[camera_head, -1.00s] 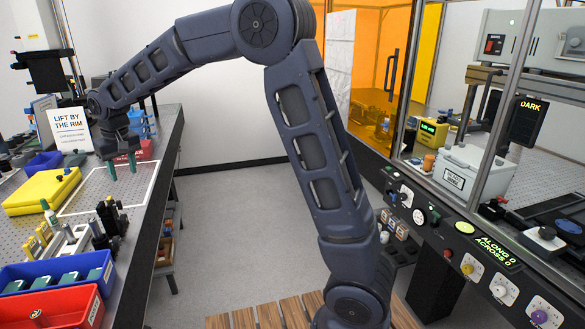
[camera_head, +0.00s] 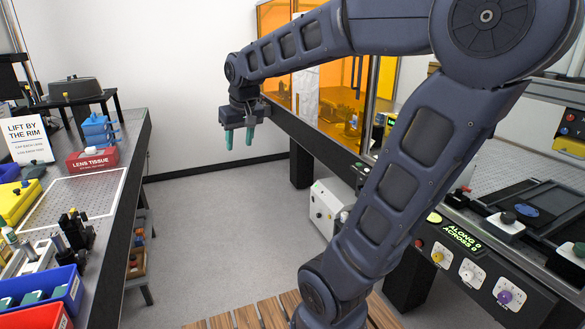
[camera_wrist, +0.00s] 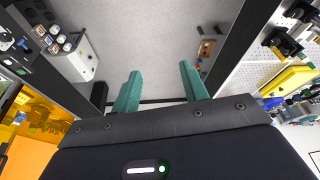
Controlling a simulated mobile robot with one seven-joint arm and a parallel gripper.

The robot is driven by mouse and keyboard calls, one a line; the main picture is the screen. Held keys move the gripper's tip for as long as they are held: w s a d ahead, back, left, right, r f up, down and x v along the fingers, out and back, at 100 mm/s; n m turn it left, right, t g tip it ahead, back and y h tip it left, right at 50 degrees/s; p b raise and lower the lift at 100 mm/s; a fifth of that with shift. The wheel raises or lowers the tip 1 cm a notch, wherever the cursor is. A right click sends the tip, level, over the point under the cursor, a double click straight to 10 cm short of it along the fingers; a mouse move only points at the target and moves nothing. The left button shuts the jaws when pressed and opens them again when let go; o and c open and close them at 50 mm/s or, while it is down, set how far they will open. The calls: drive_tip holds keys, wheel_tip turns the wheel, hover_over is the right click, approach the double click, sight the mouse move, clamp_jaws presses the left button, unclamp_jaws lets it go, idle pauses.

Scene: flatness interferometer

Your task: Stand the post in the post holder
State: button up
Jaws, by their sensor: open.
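My gripper (camera_head: 239,141) is open and empty, with teal fingers pointing down over the aisle floor between the two benches. It also shows in the wrist view (camera_wrist: 160,75), with nothing between its fingers. On the left bench, small black upright fittings (camera_head: 76,230) stand near the front edge. I cannot tell which of them, if any, is the post or the post holder. They are too small to make out, and my gripper is well away to their right.
The left bench carries a marked perforated plate (camera_head: 85,195), a red lens tissue box (camera_head: 92,158), a yellow case (camera_head: 18,200), a blue bin (camera_head: 42,290) and a lift-by-the-rim sign (camera_head: 26,140). A control panel (camera_head: 470,265) lines the right bench. The grey floor (camera_head: 205,230) between is clear.

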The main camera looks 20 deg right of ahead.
drive_tip(key=s+d+f+m+t+h, duration=0.1)
drive_tip(key=s+d+f, duration=0.4)
drive_tip(key=s+d, duration=0.5)
drive_tip(key=s+m, duration=0.1)
drive_tip(key=s, duration=0.1)
drive_tip(key=shift+s+d+m, duration=0.3)
drive_tip(key=shift+s+d, duration=0.05)
drive_tip(key=shift+d, duration=0.05)
idle(1.5)
